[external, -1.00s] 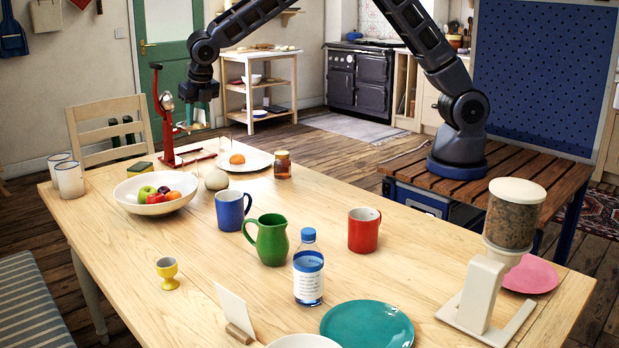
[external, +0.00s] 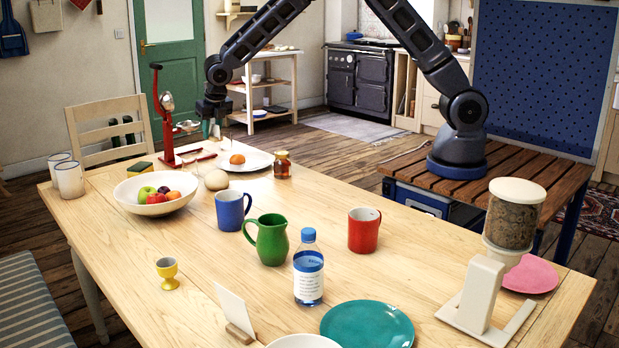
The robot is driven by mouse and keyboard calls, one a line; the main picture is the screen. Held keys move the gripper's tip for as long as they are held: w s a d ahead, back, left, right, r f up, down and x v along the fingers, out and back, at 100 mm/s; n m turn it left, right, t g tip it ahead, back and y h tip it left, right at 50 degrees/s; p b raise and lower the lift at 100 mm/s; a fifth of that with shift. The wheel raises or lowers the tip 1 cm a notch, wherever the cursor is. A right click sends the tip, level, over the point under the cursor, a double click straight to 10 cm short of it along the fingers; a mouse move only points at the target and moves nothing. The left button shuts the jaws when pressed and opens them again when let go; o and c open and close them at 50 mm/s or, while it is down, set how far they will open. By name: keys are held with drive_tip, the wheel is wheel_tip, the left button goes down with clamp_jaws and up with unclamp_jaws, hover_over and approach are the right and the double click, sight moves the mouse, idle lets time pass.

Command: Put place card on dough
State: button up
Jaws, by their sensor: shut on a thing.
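The place card (external: 232,307) is white and stands tilted in a small wooden holder (external: 240,333) at the near edge of the table. The dough (external: 216,180) looks to be the pale round ball between the fruit bowl and the plate with an orange. My gripper (external: 212,130) points down above the far end of the table, beyond the dough and far from the white card. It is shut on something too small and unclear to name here.
A red stand (external: 166,120) is left of my gripper. The fruit bowl (external: 155,194), blue mug (external: 231,211), green jug (external: 270,240), water bottle (external: 308,270), red mug (external: 364,231) and amber jar (external: 282,165) stand on the table. Its left front is mostly clear around a yellow egg cup (external: 167,273).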

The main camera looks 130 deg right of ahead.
wheel_tip(320, 180, down, 11)
drive_tip(key=shift+r, duration=0.2)
idle(0.3)
drive_tip(key=o, duration=1)
drive_tip(key=shift+f, duration=0.15)
drive_tip(key=shift+c, duration=0.2)
